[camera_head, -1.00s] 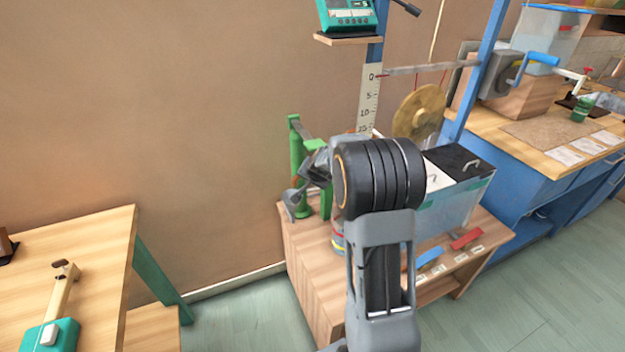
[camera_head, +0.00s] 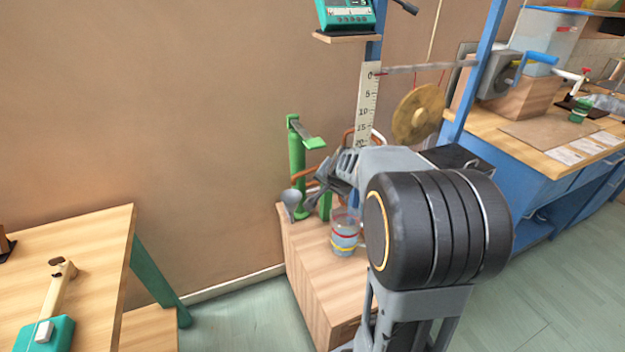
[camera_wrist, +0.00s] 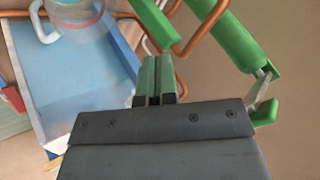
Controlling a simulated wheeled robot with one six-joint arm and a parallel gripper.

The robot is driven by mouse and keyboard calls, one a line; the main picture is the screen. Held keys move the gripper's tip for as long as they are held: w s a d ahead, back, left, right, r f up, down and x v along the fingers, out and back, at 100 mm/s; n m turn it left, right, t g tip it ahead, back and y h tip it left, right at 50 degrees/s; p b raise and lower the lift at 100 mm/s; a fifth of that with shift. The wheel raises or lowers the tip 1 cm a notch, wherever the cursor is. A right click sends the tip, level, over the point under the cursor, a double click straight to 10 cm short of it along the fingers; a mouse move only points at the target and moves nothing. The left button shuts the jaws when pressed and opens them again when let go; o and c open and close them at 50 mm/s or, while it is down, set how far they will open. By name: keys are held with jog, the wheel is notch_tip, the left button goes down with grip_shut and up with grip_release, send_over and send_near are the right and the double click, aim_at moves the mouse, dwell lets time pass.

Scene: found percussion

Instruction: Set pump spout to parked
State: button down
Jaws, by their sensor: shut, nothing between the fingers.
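The green pump (camera_head: 297,165) stands on the wooden cabinet by the wall, with a grey lever on top ending in a green grip (camera_head: 315,143). Copper pipe (camera_head: 355,134) runs behind my gripper; it also shows in the wrist view (camera_wrist: 205,25). I cannot tell for sure which piece is the spout or how it is set. In the wrist view the green pump column (camera_wrist: 228,40) is beyond and right of my shut, empty gripper (camera_wrist: 157,75). The copper pipe is just past the fingertips; contact is unclear. In the head view my wrist partly hides the pump.
A clear jar with coloured bands (camera_head: 345,232) stands on the wooden cabinet (camera_head: 310,280) below my gripper. A brass disc (camera_head: 418,115) hangs at right by a ruled scale (camera_head: 368,100). The wooden table (camera_head: 100,240) is left, with open floor between.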

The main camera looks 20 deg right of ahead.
jog(key=s+d+f+m+y+b, duration=0.25)
jog(key=s+f+m, duration=0.2)
jog(key=f, duration=0.35)
jog(key=t+y+b, duration=0.1)
jog(key=t, duration=0.7)
send_near(307, 173)
jog(key=shift+m, duration=0.35)
jog(key=x, duration=0.7)
jog(key=shift+w+a, duration=0.2)
jog(key=shift+w, duration=0.1)
